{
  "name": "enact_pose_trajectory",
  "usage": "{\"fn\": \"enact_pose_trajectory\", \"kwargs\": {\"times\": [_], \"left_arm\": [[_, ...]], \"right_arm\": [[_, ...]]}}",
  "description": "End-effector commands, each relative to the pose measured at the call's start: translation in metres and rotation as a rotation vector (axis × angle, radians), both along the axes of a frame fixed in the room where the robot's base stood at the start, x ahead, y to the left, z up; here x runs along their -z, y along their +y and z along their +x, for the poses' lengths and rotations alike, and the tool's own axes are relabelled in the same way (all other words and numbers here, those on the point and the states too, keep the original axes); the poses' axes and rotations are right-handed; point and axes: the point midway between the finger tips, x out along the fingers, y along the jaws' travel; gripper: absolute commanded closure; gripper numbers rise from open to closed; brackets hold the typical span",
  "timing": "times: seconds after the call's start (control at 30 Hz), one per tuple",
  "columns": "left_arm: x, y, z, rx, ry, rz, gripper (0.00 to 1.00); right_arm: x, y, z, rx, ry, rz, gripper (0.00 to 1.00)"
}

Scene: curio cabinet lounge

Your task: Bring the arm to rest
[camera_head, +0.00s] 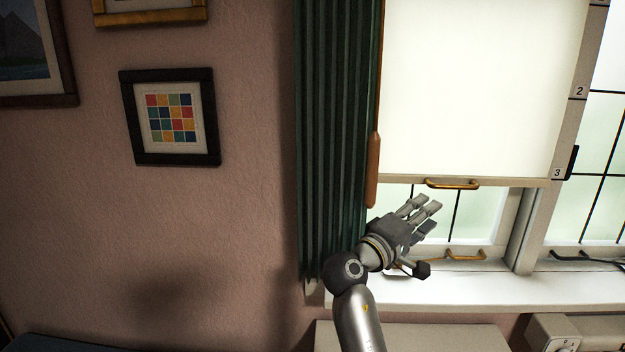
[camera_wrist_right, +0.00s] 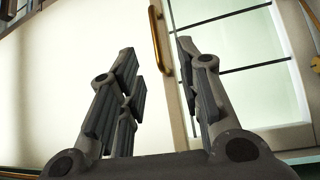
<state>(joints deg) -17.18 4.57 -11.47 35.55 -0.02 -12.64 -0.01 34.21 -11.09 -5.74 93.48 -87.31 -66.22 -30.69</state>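My right gripper (camera_head: 424,210) is in front of the window, just below the brass handle (camera_head: 452,184) on the lower edge of the pale blind (camera_head: 470,80). In the right wrist view the fingers of my right gripper (camera_wrist_right: 157,62) are spread apart with nothing held between them. The brass handle (camera_wrist_right: 157,42) shows beyond the fingertips there, with a visible gap to the fingers. My left gripper is in neither view.
A green curtain (camera_head: 335,130) hangs left of the window, close to my right arm. The white sill (camera_head: 470,292) lies below the gripper. A second brass handle (camera_head: 466,256) sits low on the window. Framed pictures (camera_head: 170,117) hang on the pink wall.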

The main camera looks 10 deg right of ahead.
Motion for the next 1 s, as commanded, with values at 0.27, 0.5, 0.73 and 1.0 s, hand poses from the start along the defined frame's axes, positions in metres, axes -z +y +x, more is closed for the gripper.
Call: {"fn": "enact_pose_trajectory", "kwargs": {"times": [0.27,0.5,0.73,1.0], "left_arm": [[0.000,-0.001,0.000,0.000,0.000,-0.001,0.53],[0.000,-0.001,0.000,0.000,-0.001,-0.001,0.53],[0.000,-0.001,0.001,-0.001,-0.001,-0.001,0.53],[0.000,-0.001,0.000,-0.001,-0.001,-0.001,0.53]], "right_arm": [[0.141,-0.019,-0.047,-0.073,0.049,0.344,0.67],[0.274,-0.001,-0.139,-0.126,0.133,0.788,0.67],[0.344,0.043,-0.239,-0.127,0.259,1.156,0.67],[0.366,0.086,-0.320,-0.100,0.387,1.411,0.67]]}}
